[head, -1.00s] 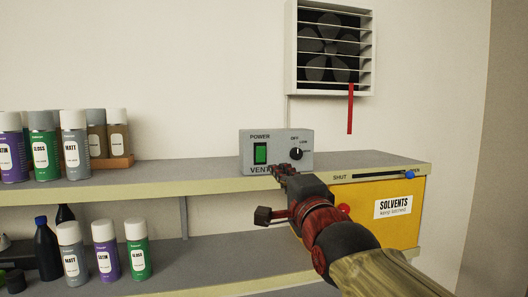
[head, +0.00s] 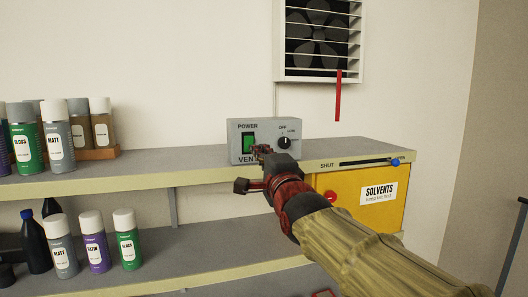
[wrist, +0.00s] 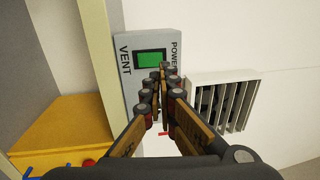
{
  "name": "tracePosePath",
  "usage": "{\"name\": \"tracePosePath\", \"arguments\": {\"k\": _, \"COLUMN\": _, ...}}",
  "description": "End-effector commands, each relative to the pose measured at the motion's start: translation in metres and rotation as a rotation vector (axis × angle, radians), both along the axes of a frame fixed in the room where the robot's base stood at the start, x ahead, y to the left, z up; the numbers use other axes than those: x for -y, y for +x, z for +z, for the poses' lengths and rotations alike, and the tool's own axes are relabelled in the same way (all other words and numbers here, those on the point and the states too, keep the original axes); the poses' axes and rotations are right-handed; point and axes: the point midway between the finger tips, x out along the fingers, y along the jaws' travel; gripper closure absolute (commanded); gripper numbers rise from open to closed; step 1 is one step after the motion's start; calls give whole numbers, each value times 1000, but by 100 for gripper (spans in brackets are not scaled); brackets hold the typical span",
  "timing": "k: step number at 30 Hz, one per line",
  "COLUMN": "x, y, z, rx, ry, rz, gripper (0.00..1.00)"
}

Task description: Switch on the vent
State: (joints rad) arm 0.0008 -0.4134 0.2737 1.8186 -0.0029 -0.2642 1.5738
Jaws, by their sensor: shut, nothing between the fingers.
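The grey vent control box (head: 240,126) stands on the upper shelf against the wall. It has a green power switch (head: 247,144) and a black dial (head: 284,143) whose mark seems to point up near OFF. My gripper (head: 258,150) is shut and empty, its fingertips in front of the switch's lower right edge. In the wrist view, the switch (wrist: 150,60) shows just beyond the fingertips (wrist: 164,68); I cannot tell whether they touch. The vent fan (head: 318,40) is on the wall above, with a red strip (head: 338,95) hanging straight down.
A yellow solvents cabinet (head: 335,185) with a red button (head: 331,197) and a blue-knobbed slider (head: 395,162) is right of the box. Spray cans (head: 57,140) stand on the upper shelf at left, more (head: 93,245) below. The shelf between cans and box is clear.

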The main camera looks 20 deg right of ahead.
Motion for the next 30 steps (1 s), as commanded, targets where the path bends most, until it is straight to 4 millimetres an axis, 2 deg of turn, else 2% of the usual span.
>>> {"name": "tracePosePath", "arguments": {"k": 1, "x": 0, "y": 11, "z": 3, "rx": -4, "ry": 0, "rz": 0, "gripper": 100}}
{"name": "tracePosePath", "arguments": {"k": 6, "x": 0, "y": 41, "z": 9, "rx": -2, "ry": 0, "rz": 0, "gripper": 100}}
{"name": "tracePosePath", "arguments": {"k": 12, "x": 0, "y": 65, "z": 13, "rx": 0, "ry": 0, "rz": 0, "gripper": 100}}
{"name": "tracePosePath", "arguments": {"k": 18, "x": 0, "y": 75, "z": 13, "rx": 0, "ry": 0, "rz": 0, "gripper": 100}}
{"name": "tracePosePath", "arguments": {"k": 30, "x": 0, "y": 76, "z": 12, "rx": 2, "ry": 0, "rz": 0, "gripper": 100}}
